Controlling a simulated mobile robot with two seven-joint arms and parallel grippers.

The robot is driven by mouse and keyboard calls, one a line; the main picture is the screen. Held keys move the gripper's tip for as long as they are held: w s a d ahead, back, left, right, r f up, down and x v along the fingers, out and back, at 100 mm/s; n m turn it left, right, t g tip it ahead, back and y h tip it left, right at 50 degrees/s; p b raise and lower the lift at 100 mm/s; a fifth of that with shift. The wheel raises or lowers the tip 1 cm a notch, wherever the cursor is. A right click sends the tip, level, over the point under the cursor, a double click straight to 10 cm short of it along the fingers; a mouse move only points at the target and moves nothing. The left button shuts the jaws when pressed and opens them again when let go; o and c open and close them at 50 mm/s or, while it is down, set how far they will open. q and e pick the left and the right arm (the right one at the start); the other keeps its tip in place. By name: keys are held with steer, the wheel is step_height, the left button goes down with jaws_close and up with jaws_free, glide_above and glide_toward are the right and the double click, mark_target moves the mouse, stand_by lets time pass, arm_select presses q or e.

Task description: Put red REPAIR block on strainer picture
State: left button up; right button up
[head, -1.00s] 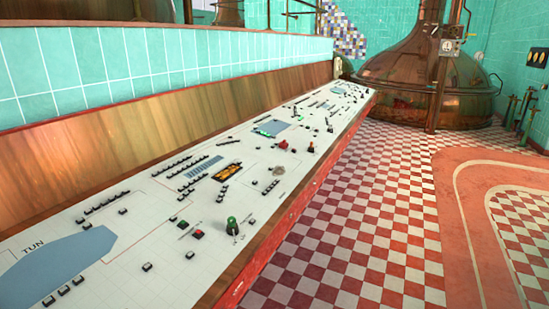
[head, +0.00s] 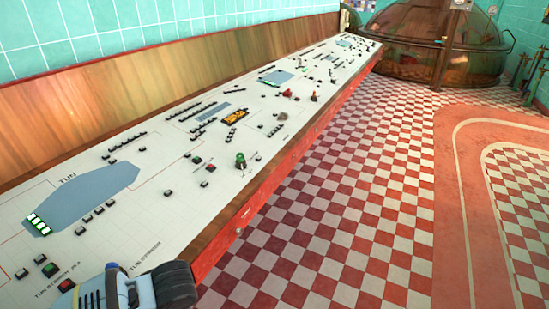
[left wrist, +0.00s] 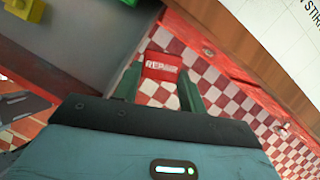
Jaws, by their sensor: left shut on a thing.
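The red block with white REPAIR lettering (left wrist: 161,67) is between the two green fingers of my left gripper (left wrist: 160,78) in the left wrist view. The gripper is shut on it, above the checkered floor beside the console edge. The block does not show in the head view, where only part of my arm appears at the bottom left. On the white console top (head: 150,205) several printed pictures show. A small grey round patch (head: 281,116) lies near the front edge; it is too small to tell whether it is the strainer picture. My right gripper is out of view.
The long console carries several black buttons, a green knob (head: 240,160), an orange-black piece (head: 235,117) and a blue-grey TUN shape (head: 85,198). Its red front edge runs along the aisle. The checkered floor (head: 340,200) is clear. A copper kettle (head: 430,50) stands at the back.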

arm_select(q)
steer(key=d+n+g+h, duration=0.1)
steer(key=n, duration=0.5)
steer(key=s+d+n+g+h, duration=0.1)
steer(key=n+g+h, duration=0.1)
steer(key=n, duration=0.4)
steer(key=s+d+n+g+h, duration=0.1)
steer(key=n+g, duration=0.1)
steer(key=n, duration=0.5)
steer(key=shift+s+d+r+h, duration=0.15)
steer(key=shift+d+r+h, duration=0.15)
steer(key=shift+r, duration=0.1)
